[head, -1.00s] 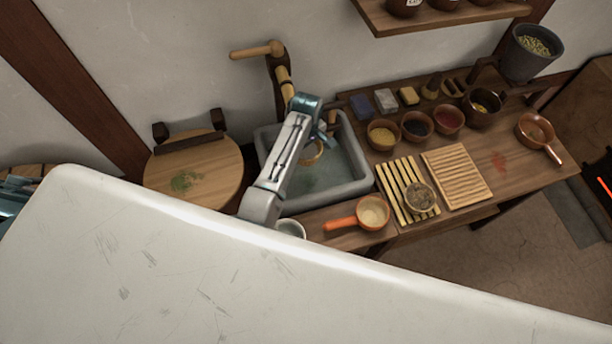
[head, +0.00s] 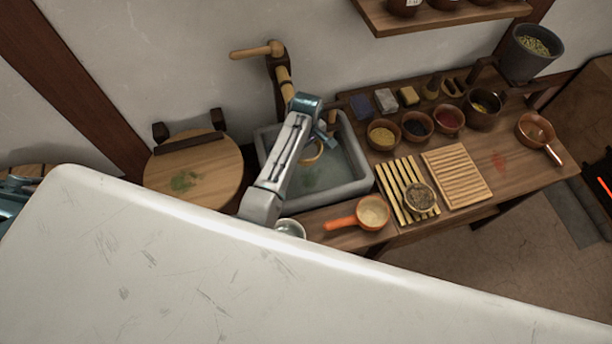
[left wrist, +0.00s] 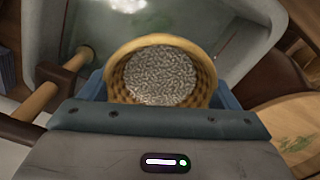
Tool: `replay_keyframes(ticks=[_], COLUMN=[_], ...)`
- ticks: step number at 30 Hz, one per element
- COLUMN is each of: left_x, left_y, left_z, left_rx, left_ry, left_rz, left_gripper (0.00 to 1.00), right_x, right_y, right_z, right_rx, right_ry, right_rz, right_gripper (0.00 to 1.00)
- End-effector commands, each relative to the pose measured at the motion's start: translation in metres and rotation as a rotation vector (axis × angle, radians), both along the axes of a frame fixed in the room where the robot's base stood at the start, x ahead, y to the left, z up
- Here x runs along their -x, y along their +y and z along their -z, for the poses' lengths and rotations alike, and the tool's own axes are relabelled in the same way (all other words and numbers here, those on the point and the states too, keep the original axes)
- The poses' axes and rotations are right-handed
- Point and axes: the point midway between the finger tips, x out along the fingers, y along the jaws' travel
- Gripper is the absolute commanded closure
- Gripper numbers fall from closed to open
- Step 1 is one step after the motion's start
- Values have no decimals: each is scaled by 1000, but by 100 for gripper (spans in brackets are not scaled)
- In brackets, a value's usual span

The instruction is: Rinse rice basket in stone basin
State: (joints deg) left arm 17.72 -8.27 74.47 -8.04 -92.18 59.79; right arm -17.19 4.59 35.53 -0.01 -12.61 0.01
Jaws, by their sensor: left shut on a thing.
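The rice basket (left wrist: 160,75) is woven and tan, with pale grains inside in the left wrist view. My left gripper (head: 322,138) is shut on it, with a blue finger on either side in the wrist view. In the head view, a tan curve of the basket (head: 318,152) shows beside my wrist; the rest is hidden behind my arm. The grey stone basin (head: 358,160) holds greenish water, and the basket is over or inside it. I cannot tell whether the basket touches the water. My right gripper is not in view.
A round wooden lid (head: 205,165) lies left of the basin. A bamboo spout (head: 284,85) stands behind it. The counter to the right holds several bowls, a slatted rack (head: 392,185), a ridged board (head: 456,175) and an orange-handled pan (head: 372,212). A small pale bowl (head: 291,228) sits in front.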

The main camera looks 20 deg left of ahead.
Motion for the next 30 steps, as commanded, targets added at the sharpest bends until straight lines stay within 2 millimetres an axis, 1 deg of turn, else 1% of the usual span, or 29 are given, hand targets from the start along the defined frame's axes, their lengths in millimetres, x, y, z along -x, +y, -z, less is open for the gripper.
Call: replay_keyframes(ticks=[5, 7, 15, 18, 21, 30], left_x=[0, -1, -4, -3, -3, -3], left_y=[0, 0, 2, 2, 2, 3], left_z=[-1, -5, -34, -41, -44, -43], left_rx=[0, 0, -3, -4, -4, -7], left_ry=[-1, -4, -12, -10, -10, -8], left_rz=[0, 0, -1, -1, -1, -2], left_gripper=[47, 47, 47, 47, 47, 47], right_x=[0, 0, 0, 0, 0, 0], right_y=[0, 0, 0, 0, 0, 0], right_z=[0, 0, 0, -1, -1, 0], right_rx=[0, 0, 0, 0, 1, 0], right_ry=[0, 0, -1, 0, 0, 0], right_rz=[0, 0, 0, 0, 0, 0], right_gripper=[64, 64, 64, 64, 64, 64])
